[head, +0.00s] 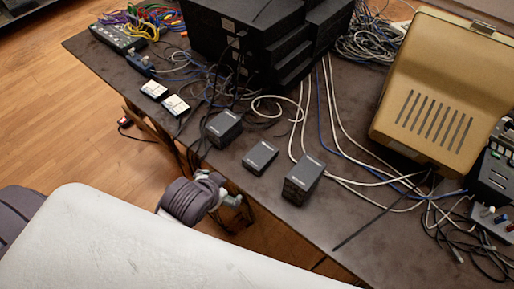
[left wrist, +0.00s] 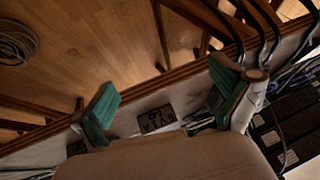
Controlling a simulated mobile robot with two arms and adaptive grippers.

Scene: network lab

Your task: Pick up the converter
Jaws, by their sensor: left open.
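Three small dark grey boxes lie along the table's near side in the head view: a left one (head: 222,128), a middle flat one (head: 260,156) and a right taller one (head: 303,179). Two small white-topped boxes (head: 154,89) (head: 175,105) lie further left. I cannot tell which is the converter. My left gripper (left wrist: 165,76) shows in the left wrist view with two green-padded fingers spread wide, nothing between them held. A dark piece with pale markings (left wrist: 157,119) shows past the fingers, partly hidden by my wrist. My right gripper is not in view.
The brown table (head: 350,225) carries black stacked units (head: 260,40), a beige vented case (head: 440,90) and many loose cables (head: 330,120). A green-grey device (head: 117,38) sits at the far left corner. Wooden floor is open left of the table.

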